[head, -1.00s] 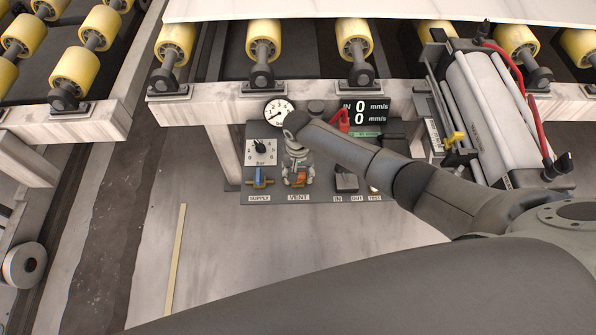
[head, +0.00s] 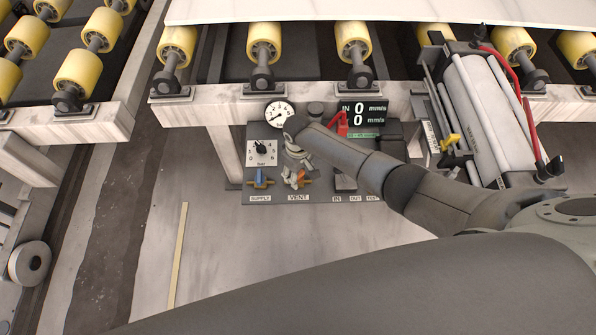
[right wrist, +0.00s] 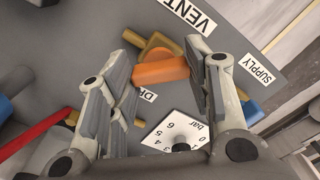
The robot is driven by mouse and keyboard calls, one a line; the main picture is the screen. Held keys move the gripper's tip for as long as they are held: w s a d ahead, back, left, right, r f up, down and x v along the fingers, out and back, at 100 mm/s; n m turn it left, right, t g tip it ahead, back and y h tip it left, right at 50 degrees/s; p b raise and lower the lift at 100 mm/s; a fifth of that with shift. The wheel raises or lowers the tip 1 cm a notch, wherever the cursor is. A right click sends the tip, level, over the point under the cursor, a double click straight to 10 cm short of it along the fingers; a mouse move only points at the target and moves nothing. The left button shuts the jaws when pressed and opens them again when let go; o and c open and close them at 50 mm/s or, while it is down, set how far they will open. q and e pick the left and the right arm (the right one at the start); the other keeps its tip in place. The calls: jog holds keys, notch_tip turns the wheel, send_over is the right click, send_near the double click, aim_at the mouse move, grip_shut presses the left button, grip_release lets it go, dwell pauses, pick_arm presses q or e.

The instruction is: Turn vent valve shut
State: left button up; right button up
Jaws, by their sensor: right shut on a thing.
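The vent valve has an orange handle (head: 301,178) above the VENT label (head: 298,198) on the dark panel under the conveyor. In the right wrist view the orange handle (right wrist: 160,69) lies between my right gripper's fingers (right wrist: 165,60), with a brass-coloured valve part (right wrist: 154,45) beside it. My right gripper (head: 296,180) is shut on this handle and tilted in the head view. The gripper and forearm hide part of the valve. My left gripper is not in view.
The blue-handled supply valve (head: 261,178) sits close left of the vent valve, below a pressure dial (head: 261,152). A round gauge (head: 279,113) and a red lever (head: 342,122) are above. The floor in front is mostly clear.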

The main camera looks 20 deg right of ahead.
jog(key=n, duration=0.4)
jog(key=shift+n, duration=0.3)
jog(key=n, duration=0.4)
dwell(0.5)
jog(key=o, duration=1)
jog(key=shift+r, duration=0.1)
notch_tip(320, 180, up, 12)
jog(key=shift+f, duration=0.1)
